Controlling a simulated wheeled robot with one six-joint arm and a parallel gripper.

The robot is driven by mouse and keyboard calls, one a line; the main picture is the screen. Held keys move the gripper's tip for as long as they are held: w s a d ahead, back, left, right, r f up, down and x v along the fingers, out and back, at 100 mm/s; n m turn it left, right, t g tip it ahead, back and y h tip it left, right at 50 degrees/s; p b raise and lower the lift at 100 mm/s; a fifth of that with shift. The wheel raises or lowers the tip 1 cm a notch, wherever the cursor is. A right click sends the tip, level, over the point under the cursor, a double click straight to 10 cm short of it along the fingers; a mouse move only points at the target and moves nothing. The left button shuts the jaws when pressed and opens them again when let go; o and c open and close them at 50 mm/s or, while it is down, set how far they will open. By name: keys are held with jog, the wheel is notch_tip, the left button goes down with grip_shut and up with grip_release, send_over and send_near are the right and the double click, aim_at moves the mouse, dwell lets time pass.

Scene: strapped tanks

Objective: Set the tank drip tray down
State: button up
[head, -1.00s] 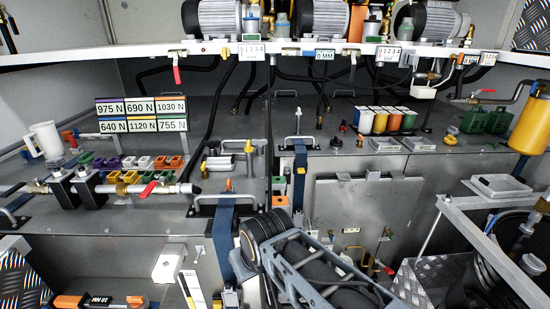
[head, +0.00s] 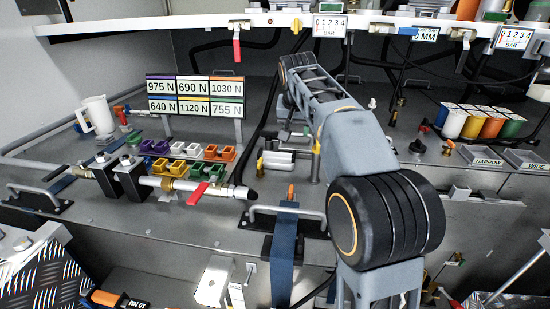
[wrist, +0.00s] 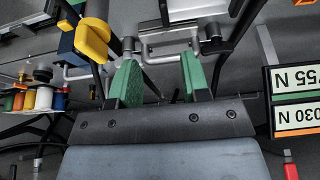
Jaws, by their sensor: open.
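My gripper (wrist: 160,72) shows in the wrist view with its two green fingers apart and nothing held between them. A bent metal handle (wrist: 168,57) lies just beyond the fingertips. A pale, flat, tray-like piece (wrist: 198,10) shows at the top edge, partly cut off. In the head view a small pale tray-like piece (head: 279,158) rests on the grey deck below my arm's end. I cannot tell for sure that either is the tank drip tray. My arm covers much of the middle of the head view.
Force label plates (head: 195,96) stand at the left. Coloured cups (head: 490,126) are at the right. A white shelf (head: 180,22) with hanging hoses runs above.

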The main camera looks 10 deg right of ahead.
aim_at(294, 154)
jog(key=x, duration=0.8)
jog(key=shift+w+a, duration=0.1)
jog(key=shift+w, duration=0.2)
jog(key=shift+p+x, duration=0.9)
jog(key=shift+x, duration=1.75)
jog(key=shift+w+r, duration=0.1)
jog(key=shift+w, duration=0.05)
grip_shut()
